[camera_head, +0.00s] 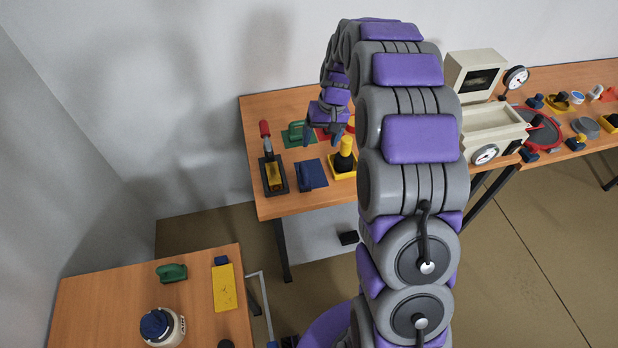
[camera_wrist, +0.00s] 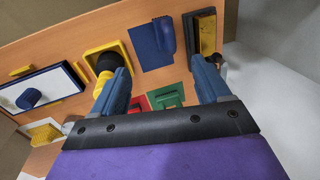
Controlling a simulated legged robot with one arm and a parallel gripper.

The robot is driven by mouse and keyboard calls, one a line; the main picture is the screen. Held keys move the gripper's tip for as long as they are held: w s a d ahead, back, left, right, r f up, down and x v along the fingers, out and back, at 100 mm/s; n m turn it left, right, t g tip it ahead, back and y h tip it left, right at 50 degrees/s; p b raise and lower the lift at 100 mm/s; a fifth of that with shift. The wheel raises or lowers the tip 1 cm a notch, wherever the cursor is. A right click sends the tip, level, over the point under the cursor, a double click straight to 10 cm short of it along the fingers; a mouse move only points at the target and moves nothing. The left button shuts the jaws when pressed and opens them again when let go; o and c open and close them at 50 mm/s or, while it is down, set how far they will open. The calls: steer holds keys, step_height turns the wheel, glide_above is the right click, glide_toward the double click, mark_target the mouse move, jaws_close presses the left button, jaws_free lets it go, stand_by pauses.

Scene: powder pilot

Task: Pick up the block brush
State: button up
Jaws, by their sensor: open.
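My gripper (camera_head: 336,133) hangs over the back table, and its two blue fingers are spread apart and empty in the wrist view (camera_wrist: 160,68). I cannot tell for certain which item is the block brush. A blue block-shaped item (camera_head: 304,176) stands on a blue mat; it also shows beyond the fingertips in the wrist view (camera_wrist: 164,34). A green block-shaped item with a handle (camera_head: 296,130) sits on a green mat; in the wrist view (camera_wrist: 168,96) it lies between the fingers. Neither item is held.
A black tray with yellow inside (camera_head: 273,176) is left of the blue mat. A yellow tray (camera_wrist: 90,58) holds a black round item, partly behind a finger. A cream machine (camera_head: 490,125) stands right. A nearer table (camera_head: 110,295) carries a green item and a jar.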

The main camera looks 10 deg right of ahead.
mark_target(306, 174)
steer(key=shift+w+a+f+b, duration=0.2)
steer(key=shift+a+f+b, duration=0.45)
steer(key=shift+f, duration=2.15)
steer(key=shift+w+a+f+b, duration=0.15)
steer(key=shift+a+f+b, duration=0.55)
steer(key=shift+f, duration=2.15)
steer(key=shift+w+a+f+b, duration=0.2)
steer(key=shift+a+f+b, duration=0.45)
steer(key=shift+f, duration=2.15)
steer(key=shift+a+r, duration=0.1)
steer(key=c, duration=1.2)
